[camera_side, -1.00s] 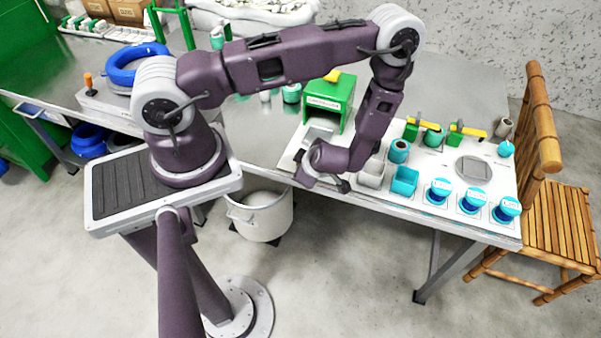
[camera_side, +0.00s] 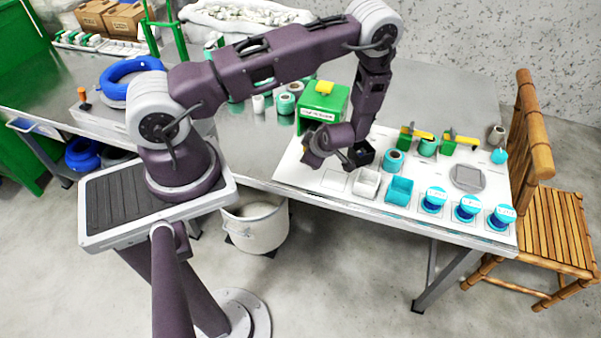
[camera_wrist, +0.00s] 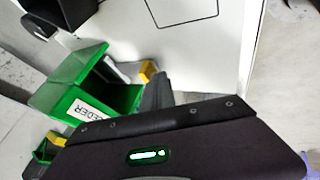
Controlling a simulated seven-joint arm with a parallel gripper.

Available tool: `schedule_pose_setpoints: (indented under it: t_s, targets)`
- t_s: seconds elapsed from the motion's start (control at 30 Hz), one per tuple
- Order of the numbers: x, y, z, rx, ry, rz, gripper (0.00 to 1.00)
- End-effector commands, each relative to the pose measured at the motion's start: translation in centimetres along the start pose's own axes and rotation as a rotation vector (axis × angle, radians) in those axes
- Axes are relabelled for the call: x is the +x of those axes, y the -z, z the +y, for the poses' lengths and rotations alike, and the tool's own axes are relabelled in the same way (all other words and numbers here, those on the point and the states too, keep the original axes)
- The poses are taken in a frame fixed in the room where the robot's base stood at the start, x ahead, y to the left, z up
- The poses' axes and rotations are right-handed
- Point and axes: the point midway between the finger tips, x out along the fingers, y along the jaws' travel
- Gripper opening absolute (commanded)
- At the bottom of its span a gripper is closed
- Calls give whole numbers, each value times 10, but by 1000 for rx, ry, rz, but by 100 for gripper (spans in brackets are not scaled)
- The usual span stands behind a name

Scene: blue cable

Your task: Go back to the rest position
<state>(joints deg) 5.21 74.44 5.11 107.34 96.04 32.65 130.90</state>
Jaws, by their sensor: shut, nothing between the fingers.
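My gripper (camera_side: 347,160) hangs over the white work board (camera_side: 308,176) in the side view, just in front of the green feeder box (camera_side: 322,103). It is shut with nothing between its fingers. In the wrist view the dark gripper fingers (camera_wrist: 158,90) are close together, and the green feeder box (camera_wrist: 85,108) lies to their left. The blue cable coil (camera_side: 130,78) lies on the bench at the far left of the side view, away from my gripper.
A white bucket (camera_side: 256,222) is on the floor, and a bamboo chair (camera_side: 550,185) stands at right.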

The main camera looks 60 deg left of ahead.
Motion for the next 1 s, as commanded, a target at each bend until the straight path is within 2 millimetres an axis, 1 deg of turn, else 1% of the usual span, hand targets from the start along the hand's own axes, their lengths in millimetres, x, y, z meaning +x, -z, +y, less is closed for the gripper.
schedule_pose_setpoints:
  t_s: [0.1,0.17,0.2,0.3,0.4,0.53,0.57,0.6,0.67,0.7,0.77,0.8,0.87,0.9,0.97,1.0]
  targets:
    - [-16,-1,-32,13,10,-4,0]
    - [-38,-2,-27,2,6,-8,0]
    - [-50,-2,-28,0,7,-8,0]
    - [-77,-2,-28,0,10,-8,0]
    - [-98,-2,-29,1,12,-6,0]
    - [-113,-1,-29,-4,13,-5,0]
    - [-117,0,-27,-24,12,-6,0]
    - [-125,2,-22,-91,11,-7,0]
    - [-146,10,-8,-297,11,-14,0]
    - [-165,20,3,-504,14,-18,0]
    - [-199,38,18,-887,34,-29,0]
    - [-222,53,25,-1159,57,-32,0]
    - [-255,75,30,-1559,110,-35,0]
    - [-276,89,30,-1820,158,-31,0]
    - [-306,108,25,-2203,250,-12,0]
    - [-325,120,20,-2451,330,10,0]
